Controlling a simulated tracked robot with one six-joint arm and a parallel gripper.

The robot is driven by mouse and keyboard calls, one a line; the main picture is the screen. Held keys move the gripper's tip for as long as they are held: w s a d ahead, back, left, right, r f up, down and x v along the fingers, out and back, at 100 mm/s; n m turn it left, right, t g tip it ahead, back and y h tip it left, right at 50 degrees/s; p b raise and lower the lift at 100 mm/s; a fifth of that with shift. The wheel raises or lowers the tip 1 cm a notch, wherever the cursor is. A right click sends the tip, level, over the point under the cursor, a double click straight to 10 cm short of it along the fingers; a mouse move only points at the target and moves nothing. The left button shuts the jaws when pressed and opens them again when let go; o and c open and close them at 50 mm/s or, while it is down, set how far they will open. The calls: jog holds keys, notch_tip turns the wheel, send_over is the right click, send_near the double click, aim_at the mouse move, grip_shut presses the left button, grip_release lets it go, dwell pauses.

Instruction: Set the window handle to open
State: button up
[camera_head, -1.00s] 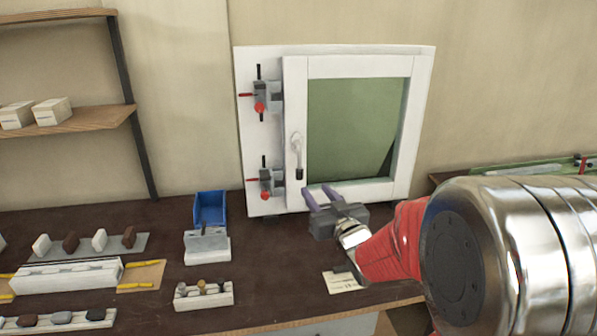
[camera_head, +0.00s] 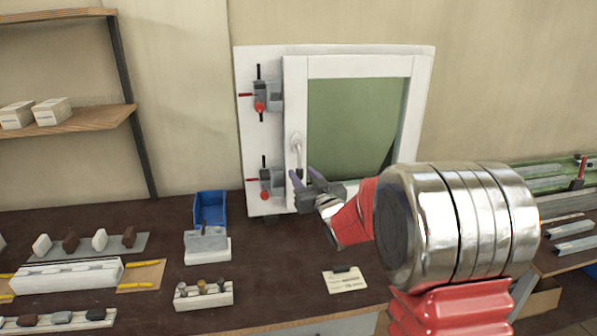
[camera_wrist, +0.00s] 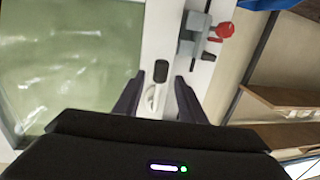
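The window handle (camera_head: 296,142) sits on the left side of the white window frame (camera_head: 360,66). It points down, with a white base and a dark grip end. In the wrist view the handle (camera_wrist: 153,97) shows between my fingers, with its dark grip (camera_wrist: 161,71) just beyond the tips. My gripper (camera_head: 303,172) is open, its purple-grey fingers apart at the handle's lower end. In the wrist view my gripper (camera_wrist: 158,88) has one finger on each side of the handle. I cannot tell whether either finger touches it. The window sash looks closed.
Two red-tipped toggle clamps, an upper (camera_head: 265,96) and a lower (camera_head: 267,183), are on the white panel left of the handle. A blue bin (camera_head: 210,208) and a grey-white block fixture (camera_head: 207,246) stand on the dark bench. A paper card (camera_head: 345,281) lies at the front.

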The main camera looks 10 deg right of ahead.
aim_at(301, 172)
jog(key=shift+w+a, duration=0.15)
jog(key=shift+w, duration=0.7)
jog(key=shift+w+a, duration=0.1)
jog(key=shift+w, duration=0.7)
grip_shut()
